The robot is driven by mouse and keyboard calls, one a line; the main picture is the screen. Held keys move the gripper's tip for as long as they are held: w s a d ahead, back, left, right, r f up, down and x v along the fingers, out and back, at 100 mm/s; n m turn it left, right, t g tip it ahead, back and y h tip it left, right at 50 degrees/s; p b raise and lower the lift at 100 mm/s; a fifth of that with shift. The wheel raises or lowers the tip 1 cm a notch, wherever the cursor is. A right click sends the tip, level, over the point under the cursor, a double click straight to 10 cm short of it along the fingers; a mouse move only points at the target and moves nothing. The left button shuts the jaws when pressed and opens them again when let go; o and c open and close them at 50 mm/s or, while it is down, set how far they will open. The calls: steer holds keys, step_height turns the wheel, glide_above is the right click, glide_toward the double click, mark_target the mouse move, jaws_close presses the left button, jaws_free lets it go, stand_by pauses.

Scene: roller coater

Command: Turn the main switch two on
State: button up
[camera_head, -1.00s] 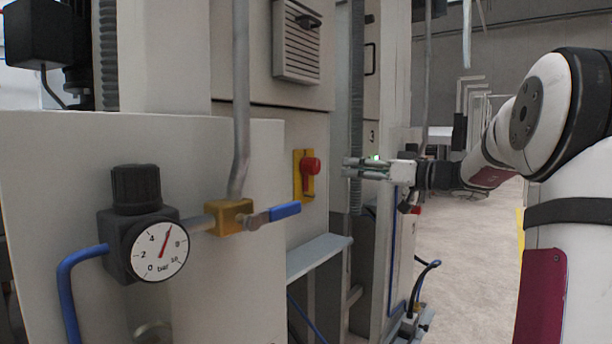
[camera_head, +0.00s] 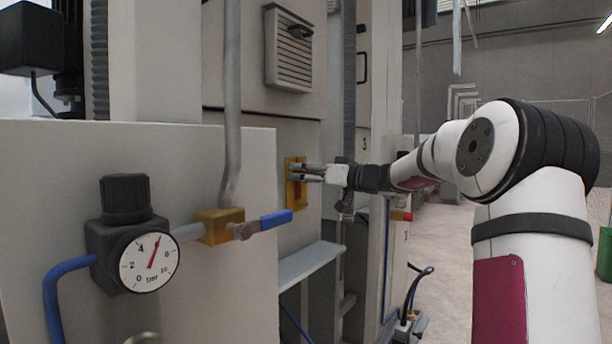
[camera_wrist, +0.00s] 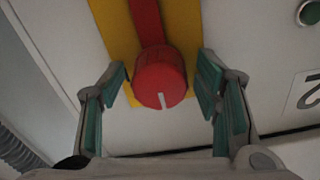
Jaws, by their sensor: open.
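The main switch is a red round knob (camera_wrist: 160,78) with a white mark, on a red bar and yellow plate (camera_wrist: 119,28). In the wrist view the mark is at the knob's lower edge. In the head view the yellow plate (camera_head: 291,200) is on the machine's front panel, and my gripper hides most of the knob. My gripper (camera_head: 305,173) is open at the switch. In the wrist view one finger is on each side of the knob, with a visible gap on both sides. I cannot tell whether the fingertips reach past its face.
A blue-handled valve (camera_head: 275,221) and a pressure gauge (camera_head: 149,262) are at the front left. A grey ledge (camera_head: 308,262) juts out below the switch. In the wrist view a green button (camera_wrist: 309,12) and a label reading 2 (camera_wrist: 304,94) are to the right.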

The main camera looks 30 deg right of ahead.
steer(key=c, duration=1.1)
steer(key=shift+c, duration=0.2)
steer(key=shift+f+m+b, duration=0.1)
steer(key=shift+m+b, duration=0.2)
steer(key=shift+m, duration=0.1)
steer(key=m+b, duration=0.1)
steer(key=m, duration=0.2)
steer(key=shift+m+b, duration=0.3)
steer(key=shift+b, duration=0.05)
steer(key=m, duration=0.4)
steer(key=shift+m, duration=0.3)
steer(key=m+p, duration=0.1)
steer(key=m, duration=0.3)
steer(key=m+p, duration=0.2)
steer(key=m, duration=0.2)
steer(key=shift+m, duration=0.3)
steer(key=shift+d+m, duration=0.1)
steer(key=shift+m, duration=0.2)
